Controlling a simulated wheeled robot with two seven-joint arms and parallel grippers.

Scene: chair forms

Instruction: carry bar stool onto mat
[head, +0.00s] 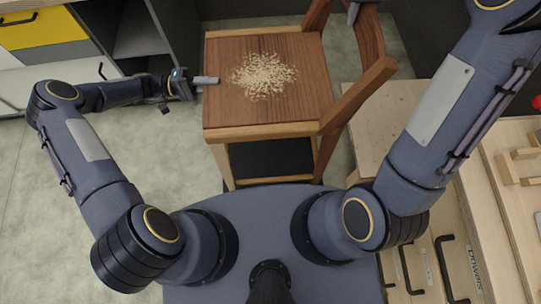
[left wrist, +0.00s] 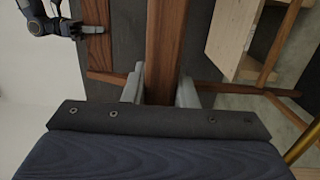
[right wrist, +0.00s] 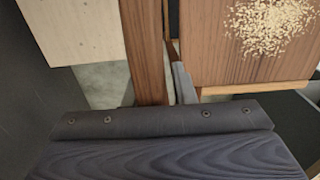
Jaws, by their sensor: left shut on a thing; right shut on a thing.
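The bar stool (head: 225,110) is wooden, with a square brown seat and a backrest on its right side in the head view. My left gripper (head: 207,80) is at the seat's left edge. In the left wrist view its fingers stand on both sides of a wooden bar of the stool (left wrist: 162,45). My right gripper (head: 352,12) is at the backrest near the top. In the right wrist view a grey finger lies beside the backrest board (right wrist: 145,50); the other finger is hidden. I cannot make out the mat for certain; a black surface (head: 270,158) shows below the seat.
Pale shavings (head: 262,76) lie on the seat. A workbench with drawers (head: 450,265) stands close on the right. Grey cabinets with a yellow drawer (head: 40,28) stand at the back left. Pale floor (head: 40,195) is free on the left.

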